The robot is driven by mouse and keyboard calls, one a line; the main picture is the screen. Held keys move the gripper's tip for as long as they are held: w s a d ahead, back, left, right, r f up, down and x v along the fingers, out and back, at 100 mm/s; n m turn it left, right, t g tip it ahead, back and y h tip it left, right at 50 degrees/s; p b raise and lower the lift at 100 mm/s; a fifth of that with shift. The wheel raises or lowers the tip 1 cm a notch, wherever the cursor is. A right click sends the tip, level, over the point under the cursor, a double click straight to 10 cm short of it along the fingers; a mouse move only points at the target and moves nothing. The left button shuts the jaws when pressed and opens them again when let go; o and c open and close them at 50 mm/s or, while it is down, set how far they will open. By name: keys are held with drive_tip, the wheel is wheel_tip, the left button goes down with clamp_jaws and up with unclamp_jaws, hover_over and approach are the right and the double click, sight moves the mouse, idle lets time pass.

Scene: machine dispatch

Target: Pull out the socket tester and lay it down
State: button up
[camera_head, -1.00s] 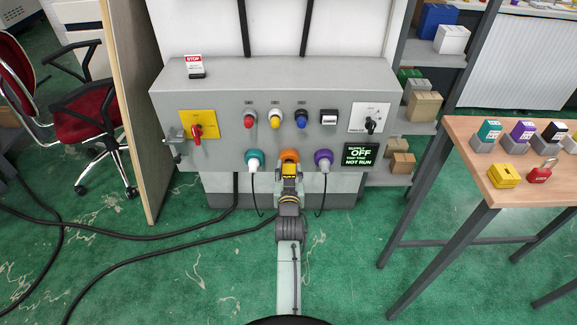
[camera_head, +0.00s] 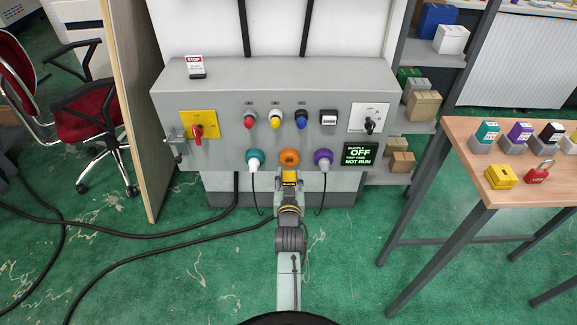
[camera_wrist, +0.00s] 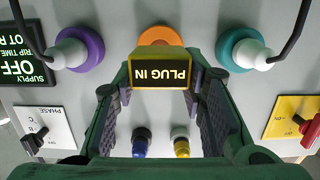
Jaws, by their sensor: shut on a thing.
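The socket tester (camera_head: 291,176) is a yellow block with a dark display. In the wrist view the tester (camera_wrist: 161,73) shows "PLUG IN" upside down. My gripper (camera_head: 290,184) is shut on it; in the wrist view the fingers (camera_wrist: 160,82) grip its two sides. The orange socket (camera_head: 289,157) on the grey panel shows its face with dark holes just behind the tester, and its orange rim also shows in the wrist view (camera_wrist: 160,35). The tester appears clear of the socket, close in front of it. Its plug side is hidden.
White plugs with cables sit in the teal socket (camera_head: 255,159) and purple socket (camera_head: 323,159) on either side. A display (camera_head: 360,155) reads "SUPPLY OFF". The wooden table (camera_head: 520,197) at right holds several coloured blocks and a red padlock (camera_head: 537,173); its front part is bare.

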wheel_tip(320, 180, up, 6)
drive_tip(key=p, duration=0.5)
drive_tip(key=shift+r, duration=1.35)
drive_tip(key=shift+f, duration=0.15)
